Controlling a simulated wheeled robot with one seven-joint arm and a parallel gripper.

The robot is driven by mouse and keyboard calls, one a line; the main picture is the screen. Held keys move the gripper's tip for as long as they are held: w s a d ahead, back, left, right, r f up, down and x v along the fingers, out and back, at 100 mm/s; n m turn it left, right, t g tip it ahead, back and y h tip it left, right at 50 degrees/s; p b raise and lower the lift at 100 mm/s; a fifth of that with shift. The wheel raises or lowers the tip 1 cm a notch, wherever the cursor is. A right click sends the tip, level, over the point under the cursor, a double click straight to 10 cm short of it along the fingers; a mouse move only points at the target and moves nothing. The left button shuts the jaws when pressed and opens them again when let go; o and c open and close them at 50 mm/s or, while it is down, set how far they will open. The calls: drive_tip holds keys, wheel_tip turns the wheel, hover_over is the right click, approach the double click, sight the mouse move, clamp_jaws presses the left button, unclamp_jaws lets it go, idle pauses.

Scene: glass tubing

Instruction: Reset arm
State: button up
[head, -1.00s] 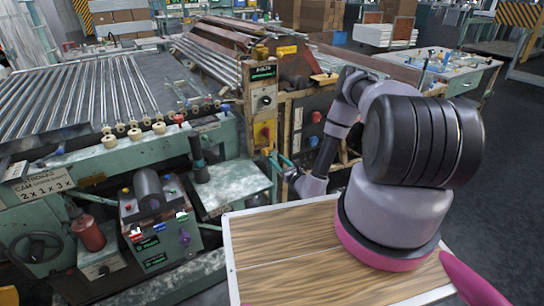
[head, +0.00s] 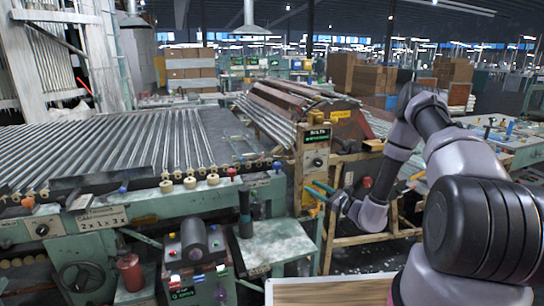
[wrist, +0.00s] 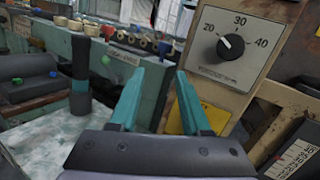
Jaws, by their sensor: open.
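My gripper (wrist: 160,98) shows in the wrist view with its two teal fingers spread apart and nothing between them. In the head view my gripper (head: 318,190) is in front of the machine's control post, at the end of my grey and black arm. The wrist view shows the post's dial (wrist: 230,42), marked 20, 30 and 40, to the upper right of the fingers. A yellow panel (wrist: 205,118) lies partly hidden behind the right finger.
A machine with a bed of glass tubes (head: 150,140) fills the left. A small control box (head: 195,265) with coloured buttons stands at its front. A wooden board (head: 330,292) is below my arm. Cardboard boxes (head: 365,75) stand far back.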

drive_tip(key=s+a+r+n+g, duration=0.2)
drive_tip(key=s+r+n+g, duration=0.3)
drive_tip(key=r, duration=0.4)
drive_tip(key=s+a+r+n+g, duration=0.3)
drive_tip(key=s+r+n+g, duration=0.15)
drive_tip(key=r, duration=0.35)
drive_tip(key=s+a+r+n+g, duration=0.2)
drive_tip(key=s+r+n+g, duration=0.3)
drive_tip(key=r, duration=0.4)
drive_tip(key=s+d+r+n+t+h, duration=0.3)
drive_tip(key=s+d+r+h, duration=0.3)
drive_tip(key=s, duration=0.3)
drive_tip(key=s+d+r+n+t+h, duration=0.3)
drive_tip(key=s+d+r+t+h, duration=0.2)
drive_tip(key=s+r, duration=0.4)
drive_tip(key=shift+s+d+h, duration=0.4)
drive_tip(key=shift+s+d, duration=0.25)
drive_tip(key=shift+d, duration=0.2)
